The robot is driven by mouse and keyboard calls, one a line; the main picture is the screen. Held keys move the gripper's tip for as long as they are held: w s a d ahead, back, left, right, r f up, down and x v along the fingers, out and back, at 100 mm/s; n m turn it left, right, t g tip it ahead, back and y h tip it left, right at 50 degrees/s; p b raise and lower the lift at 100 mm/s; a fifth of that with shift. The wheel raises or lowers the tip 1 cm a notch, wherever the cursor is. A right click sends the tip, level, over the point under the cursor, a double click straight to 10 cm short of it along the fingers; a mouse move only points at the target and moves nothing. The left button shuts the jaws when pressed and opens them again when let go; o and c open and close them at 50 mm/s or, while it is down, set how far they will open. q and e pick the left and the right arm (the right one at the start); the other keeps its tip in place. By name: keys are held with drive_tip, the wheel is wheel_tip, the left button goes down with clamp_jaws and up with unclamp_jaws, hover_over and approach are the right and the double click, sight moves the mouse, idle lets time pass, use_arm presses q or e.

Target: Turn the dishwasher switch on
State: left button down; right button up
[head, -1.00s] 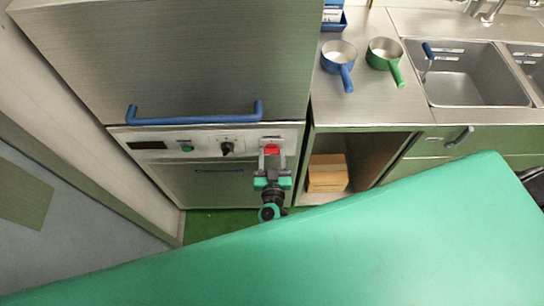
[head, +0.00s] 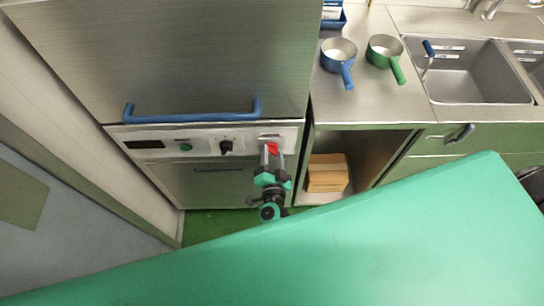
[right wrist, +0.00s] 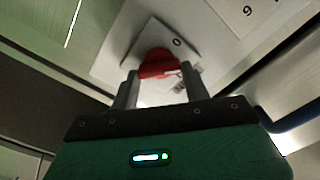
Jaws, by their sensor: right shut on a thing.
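The dishwasher (head: 215,60) stands at the left, with a control panel below its hood. The red switch (head: 273,147) sits at the right end of that panel. My right gripper (head: 271,154) is shut on the red switch, its fingers pointing at the panel. In the right wrist view, the red switch (right wrist: 157,63) lies between the fingertips (right wrist: 158,76), on a pale plate with a "0" mark. The fingers hide part of the switch. My left gripper is not in view.
A blue handle bar (head: 190,116) sticks out above the panel. A black knob (head: 226,146) and a green button (head: 186,147) are left of the switch. The counter at right holds a blue pan (head: 338,50) and a green pan (head: 383,48). A box (head: 327,172) sits below.

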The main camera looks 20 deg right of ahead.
drive_tip(key=m+b, duration=0.1)
drive_tip(key=m, duration=0.2)
drive_tip(key=shift+f+m, duration=0.15)
drive_tip(key=shift+m, duration=0.25)
drive_tip(key=m+b, duration=0.2)
drive_tip(key=m, duration=0.2)
drive_tip(key=shift+f, duration=0.1)
drive_tip(key=shift+d+m+b, duration=0.1)
drive_tip(key=shift+m+b, duration=0.4)
drive_tip(key=shift+m, duration=0.5)
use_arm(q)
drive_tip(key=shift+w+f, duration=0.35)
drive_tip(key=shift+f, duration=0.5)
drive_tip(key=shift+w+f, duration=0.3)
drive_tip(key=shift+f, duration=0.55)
use_arm(e)
drive_tip(key=o, duration=1)
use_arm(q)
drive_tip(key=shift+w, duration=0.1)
